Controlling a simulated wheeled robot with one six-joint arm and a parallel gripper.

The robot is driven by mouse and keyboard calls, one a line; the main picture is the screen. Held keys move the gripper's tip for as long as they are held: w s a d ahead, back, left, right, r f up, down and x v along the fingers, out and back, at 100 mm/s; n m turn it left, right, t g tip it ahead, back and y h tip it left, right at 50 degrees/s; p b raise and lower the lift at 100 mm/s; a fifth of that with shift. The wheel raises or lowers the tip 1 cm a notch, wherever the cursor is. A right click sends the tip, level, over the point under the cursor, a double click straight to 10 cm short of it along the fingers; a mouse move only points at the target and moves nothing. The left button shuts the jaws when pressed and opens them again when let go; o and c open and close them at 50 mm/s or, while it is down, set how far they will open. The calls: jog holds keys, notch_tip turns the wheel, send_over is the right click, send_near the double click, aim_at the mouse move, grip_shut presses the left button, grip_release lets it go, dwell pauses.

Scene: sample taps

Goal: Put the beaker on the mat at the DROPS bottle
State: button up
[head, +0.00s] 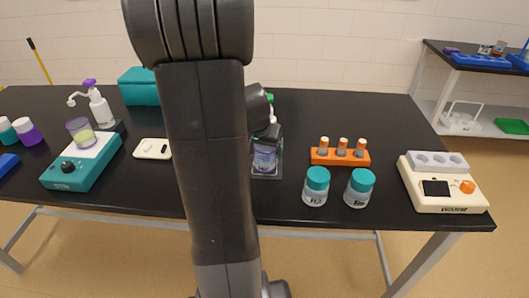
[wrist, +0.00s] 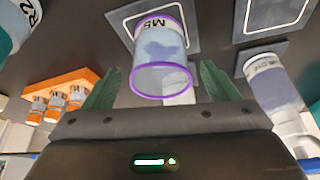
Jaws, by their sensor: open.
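A clear beaker (wrist: 160,55) with a purple rim and an M5 label is in the wrist view, in front of my gripper. Behind it is a dark mat (wrist: 190,38) with a pale outline. In the head view a purple-tinted beaker (head: 265,158) shows beside my arm, apparently the same one. My gripper (wrist: 162,88) is open, its green fingers spread left and right of the beaker; I cannot tell whether they touch it. The gripper is mostly hidden behind my arm in the head view. No DROPS label is readable; part of a green-capped item (head: 270,97) shows behind the arm.
Teal-capped jars (head: 316,186), an orange rack (head: 340,157) and a cream device (head: 442,185) stand at the right. At the left are another purple-rimmed beaker (head: 80,132) on a teal-and-white device (head: 66,178) and a pump bottle (head: 100,108). A container (wrist: 270,82) stands close by in the wrist view.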

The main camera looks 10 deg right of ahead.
jog(key=v, duration=0.7)
